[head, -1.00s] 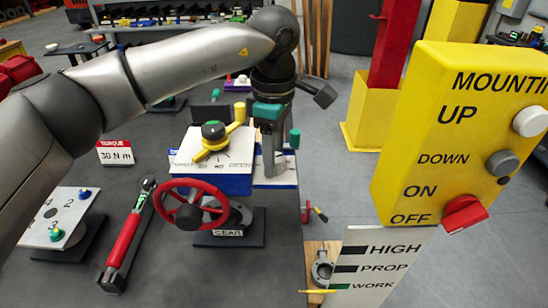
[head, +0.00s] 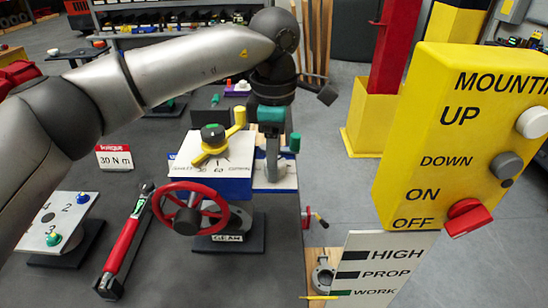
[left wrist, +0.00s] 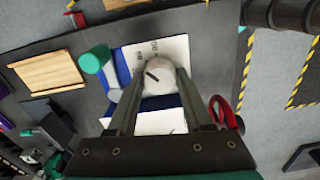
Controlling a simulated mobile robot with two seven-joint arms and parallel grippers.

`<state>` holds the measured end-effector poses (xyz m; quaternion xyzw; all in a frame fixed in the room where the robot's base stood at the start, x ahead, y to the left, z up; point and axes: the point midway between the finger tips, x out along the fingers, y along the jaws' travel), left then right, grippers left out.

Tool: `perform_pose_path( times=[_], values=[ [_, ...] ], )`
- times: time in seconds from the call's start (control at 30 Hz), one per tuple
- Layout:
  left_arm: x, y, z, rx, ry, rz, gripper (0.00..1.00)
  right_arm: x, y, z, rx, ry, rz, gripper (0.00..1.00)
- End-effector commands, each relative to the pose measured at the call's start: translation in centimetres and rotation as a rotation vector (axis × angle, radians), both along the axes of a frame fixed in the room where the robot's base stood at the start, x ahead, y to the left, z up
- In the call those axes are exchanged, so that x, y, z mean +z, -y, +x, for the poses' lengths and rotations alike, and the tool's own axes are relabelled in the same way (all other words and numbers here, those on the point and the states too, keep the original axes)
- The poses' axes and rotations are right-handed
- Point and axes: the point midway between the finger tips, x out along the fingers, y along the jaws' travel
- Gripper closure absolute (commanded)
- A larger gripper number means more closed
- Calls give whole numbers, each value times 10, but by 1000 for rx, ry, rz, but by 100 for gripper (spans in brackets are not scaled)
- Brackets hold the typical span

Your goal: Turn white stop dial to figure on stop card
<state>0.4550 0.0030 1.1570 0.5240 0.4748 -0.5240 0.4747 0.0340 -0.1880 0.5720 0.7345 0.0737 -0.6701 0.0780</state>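In the left wrist view, a white round dial (left wrist: 159,76) with a dark mark sits on a white plate with printed figures too small to read surely. My left gripper (left wrist: 160,74) points at it with its two fingers apart, one on each side of the dial; I cannot tell whether they touch it. In the head view the dial and the fingertips are hidden behind the arm and the unit. The actuator (head: 230,186) has a white scale plate, a yellow pointer (head: 210,152) and a red handwheel (head: 190,207). I cannot identify a stop card. My right gripper is not in view.
A torque card (head: 114,158) reads 30 N m. A red-handled wrench (head: 125,243) and a numbered plate (head: 57,222) lie left of the actuator. A yellow control panel (head: 460,140) and a HIGH/PROP/WORK card (head: 380,265) stand at the right.

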Motion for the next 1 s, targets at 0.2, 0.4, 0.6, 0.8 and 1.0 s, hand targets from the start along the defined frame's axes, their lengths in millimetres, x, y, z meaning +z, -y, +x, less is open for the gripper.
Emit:
perform_pose_path(
  times=[0.2, 0.4, 0.6, 0.8, 1.0],
  values=[
    [0, 0, 0, -1, 0, 0, 23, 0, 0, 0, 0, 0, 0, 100],
    [0, 0, 0, -1, 0, 0, 21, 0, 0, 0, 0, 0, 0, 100],
    [10, 0, 1, 0, 3, 0, 21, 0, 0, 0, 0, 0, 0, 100],
    [50, 1, 1, 0, 6, -2, 21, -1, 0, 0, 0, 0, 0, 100],
    [99, 1, 1, 0, 5, -1, 21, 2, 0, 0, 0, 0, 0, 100]
  ],
)
